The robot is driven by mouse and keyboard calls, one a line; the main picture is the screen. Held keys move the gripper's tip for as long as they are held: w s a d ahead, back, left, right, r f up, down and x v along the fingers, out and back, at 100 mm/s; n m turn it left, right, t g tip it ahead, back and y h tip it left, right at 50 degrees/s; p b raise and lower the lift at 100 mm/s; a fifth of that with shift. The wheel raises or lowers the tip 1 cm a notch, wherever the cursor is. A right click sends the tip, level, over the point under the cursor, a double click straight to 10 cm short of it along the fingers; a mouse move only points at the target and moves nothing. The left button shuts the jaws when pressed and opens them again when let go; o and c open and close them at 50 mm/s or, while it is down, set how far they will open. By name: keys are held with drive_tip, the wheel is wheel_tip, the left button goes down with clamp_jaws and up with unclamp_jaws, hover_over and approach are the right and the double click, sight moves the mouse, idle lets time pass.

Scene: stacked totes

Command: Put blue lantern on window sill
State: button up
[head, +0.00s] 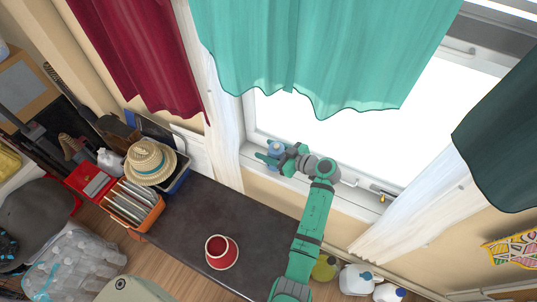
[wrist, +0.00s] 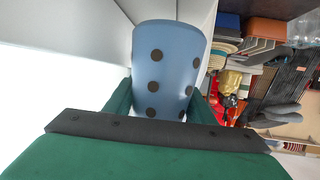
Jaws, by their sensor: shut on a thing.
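The blue lantern (head: 277,147) is at the window, by the left end of the white window sill (head: 358,197). In the wrist view the lantern (wrist: 167,62) is a blue, tapered body with dark round spots, set between my green fingers. My gripper (head: 270,158) is shut on it. The lantern's lower part is hidden behind my gripper. I cannot tell whether the lantern touches the sill.
A dark table (head: 215,205) stands below the window, with a red cup (head: 221,252) on it. A straw hat (head: 150,162) and an orange bin of files (head: 132,205) are at its left. Teal curtains (head: 320,50) hang above my gripper. White bottles (head: 357,280) stand below at right.

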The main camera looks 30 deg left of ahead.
sight(269, 155)
drive_tip(key=shift+w+a+f, duration=0.1)
drive_tip(key=shift+w+f, duration=0.15)
drive_tip(key=shift+f, duration=1.5)
drive_tip(key=o, duration=1)
drive_tip(key=shift+f, duration=0.1)
drive_tip(key=v, duration=1.2)
drive_tip(key=shift+w, duration=0.1)
